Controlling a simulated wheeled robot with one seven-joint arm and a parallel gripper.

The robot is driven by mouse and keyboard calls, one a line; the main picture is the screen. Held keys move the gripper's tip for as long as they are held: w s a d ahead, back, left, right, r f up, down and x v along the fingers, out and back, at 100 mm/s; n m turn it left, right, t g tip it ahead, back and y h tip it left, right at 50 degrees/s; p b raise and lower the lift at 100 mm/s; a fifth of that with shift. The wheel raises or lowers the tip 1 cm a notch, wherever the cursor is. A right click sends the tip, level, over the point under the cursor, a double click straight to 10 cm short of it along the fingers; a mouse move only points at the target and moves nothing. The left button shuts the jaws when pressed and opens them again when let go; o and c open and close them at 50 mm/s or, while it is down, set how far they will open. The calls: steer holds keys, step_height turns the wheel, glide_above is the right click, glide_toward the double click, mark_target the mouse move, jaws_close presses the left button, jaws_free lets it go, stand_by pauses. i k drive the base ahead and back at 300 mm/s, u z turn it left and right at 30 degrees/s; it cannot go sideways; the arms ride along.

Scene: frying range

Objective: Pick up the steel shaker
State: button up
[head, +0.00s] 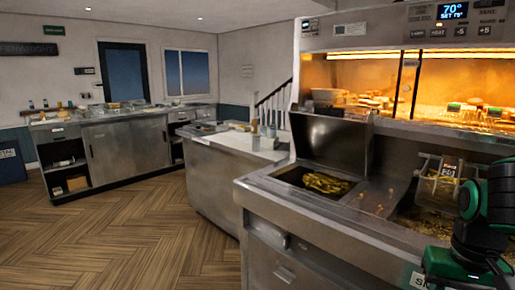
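I cannot pick out the steel shaker for certain. Small upright greyish items (255,142) stand at the right end of the middle counter (222,142), too small to tell whether one is the shaker. Parts of my arm, black and green, show at the right edge over the frying range. My gripper's fingertips are not in view.
A lit warming cabinet stands behind. Wooden floor (130,225) is open at left.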

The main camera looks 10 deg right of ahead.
mark_target(256, 137)
steer(key=k, duration=1.05)
steer(key=u, duration=0.75)
steer(key=i, duration=1.35)
steer(key=u, duration=0.5)
steer(key=i, duration=1.1)
steer(key=z, duration=0.3)
steer(key=i, duration=1.1)
steer(key=z, duration=1.3)
steer(key=i, duration=1.05)
steer(key=z, duration=0.7)
